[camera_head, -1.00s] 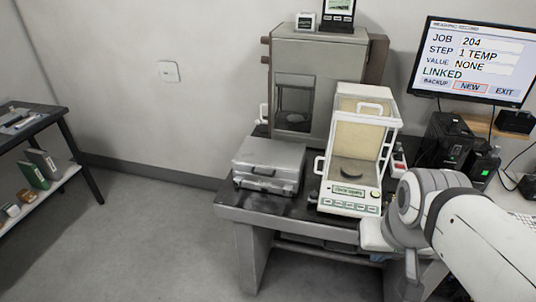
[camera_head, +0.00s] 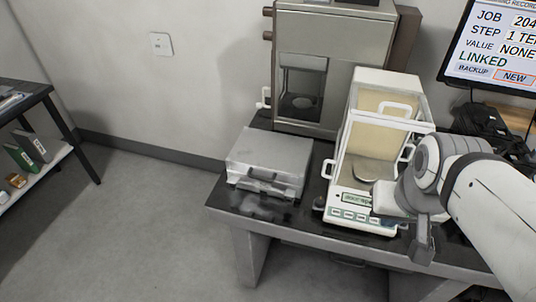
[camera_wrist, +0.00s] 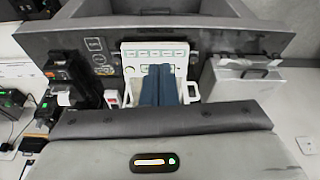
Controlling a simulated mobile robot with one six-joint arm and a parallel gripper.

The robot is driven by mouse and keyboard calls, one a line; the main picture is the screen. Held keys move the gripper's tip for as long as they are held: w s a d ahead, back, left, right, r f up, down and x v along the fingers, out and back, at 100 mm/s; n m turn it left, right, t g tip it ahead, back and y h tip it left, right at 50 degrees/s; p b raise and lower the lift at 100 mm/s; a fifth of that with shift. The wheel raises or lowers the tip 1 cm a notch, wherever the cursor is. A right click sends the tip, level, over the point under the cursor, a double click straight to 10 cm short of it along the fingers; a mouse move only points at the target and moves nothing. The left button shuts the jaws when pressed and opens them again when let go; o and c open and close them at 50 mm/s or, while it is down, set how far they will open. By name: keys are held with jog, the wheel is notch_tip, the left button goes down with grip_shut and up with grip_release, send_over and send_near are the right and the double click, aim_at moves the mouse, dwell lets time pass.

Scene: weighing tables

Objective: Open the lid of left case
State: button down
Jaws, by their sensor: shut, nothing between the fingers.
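A grey case (camera_head: 268,159) with a handle on its front lies shut on the left end of the dark table, left of the balance. It also shows at the right of the wrist view (camera_wrist: 240,92), with its handle toward the top. My gripper (camera_wrist: 160,72) shows as two dark blue fingers, shut together and empty, in front of the balance's front panel. The case is apart from the fingers, to their right in that view. In the head view my arm reaches in from the right over the balance, and I cannot make out the fingertips there.
A white glass-sided balance (camera_head: 362,212) stands right of the case on the table (camera_head: 237,213). A tall grey cabinet (camera_head: 330,45) is behind. A monitor (camera_head: 492,55) is at upper right. A dark side table (camera_head: 35,100) is at far left. The floor at left is clear.

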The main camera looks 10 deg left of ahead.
jog(key=w+f+n+h+b, duration=0.2)
jog(key=f+n+h+b, duration=0.2)
jog(key=f+n+b, duration=0.4)
jog(key=w+f+n+h+b, duration=0.25)
jog(key=f+n+b, duration=0.25)
jog(key=f+b, duration=0.45)
jog(key=w+a+f+n+t+h+b, duration=0.1)
jog(key=w+a+f+n+t+b, duration=0.3)
jog(key=a+n+b, duration=0.35)
jog(key=w+a+f+n+t+h+b, duration=0.1)
jog(key=w+a+f+n+t+b, duration=0.2)
jog(key=a+f+n+t+b, duration=0.45)
jog(key=s+a+n+t+y+b, duration=0.2)
jog(key=a+n+t+y, duration=0.15)
jog(key=a, duration=0.45)
jog(key=s+a+n+t+y+b, duration=0.2)
jog(key=a+n+y+b, duration=0.15)
jog(key=a, duration=0.45)
jog(key=x, duration=0.3)
jog(key=b+x, duration=0.1)
jog(key=x, duration=0.5)
jog(key=shift+w+f, duration=0.3)
jog(key=shift+w, duration=0.05)
jog(key=w+r, duration=0.1)
jog(key=w+r+b, duration=0.1)
jog(key=r, duration=0.1)
jog(key=shift+w+d+r, duration=0.1)
jog(key=shift+w+r, duration=0.25)
